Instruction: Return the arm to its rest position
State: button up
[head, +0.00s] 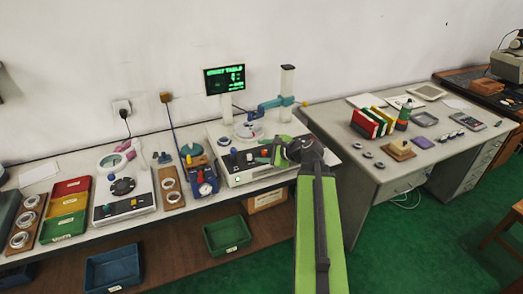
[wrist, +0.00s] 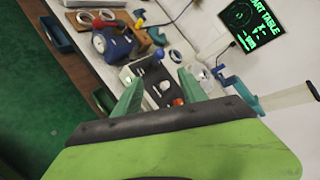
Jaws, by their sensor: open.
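My green arm reaches up from the bottom of the head view toward the bench. My gripper (wrist: 160,96) shows in the wrist view with its two green fingers spread apart and nothing between them. In the head view the gripper (head: 272,150) is in front of the measuring device (head: 238,178), which has a dial and coloured knobs. I cannot tell from these views whether the fingers touch the device.
A lit screen (head: 224,79) stands behind the device. Red, yellow and green trays (head: 68,207) and boards with rings (head: 171,187) lie to the left. A second desk (head: 372,172) with binders (head: 366,123) stands to the right. Bins (head: 227,235) sit below the bench.

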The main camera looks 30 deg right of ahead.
jog(key=shift+a, duration=0.2)
dwell(0.4)
jog(key=w+a+f+n+g+y, duration=0.2)
jog(key=a+f+n+g, duration=0.15)
jog(key=a, duration=1.15)
jog(key=w+a+f+n+g+y, duration=0.15)
jog(key=a+n, duration=0.35)
jog(key=a, duration=1)
jog(key=s+a+f+n+g+h, duration=0.2)
jog(key=s+a+f+n+g, duration=0.1)
jog(key=s+a+f+n, duration=0.25)
jog(key=s+d+f+n+g+h, duration=0.2)
jog(key=s+d+n+g+h, duration=0.2)
jog(key=n, duration=0.5)
jog(key=s+d, duration=0.2)
jog(key=s, duration=0.1)
jog(key=shift+s, duration=0.4)
jog(key=shift+f+h, duration=0.1)
jog(key=shift+h, duration=0.15)
jog(key=shift+c, duration=0.2)
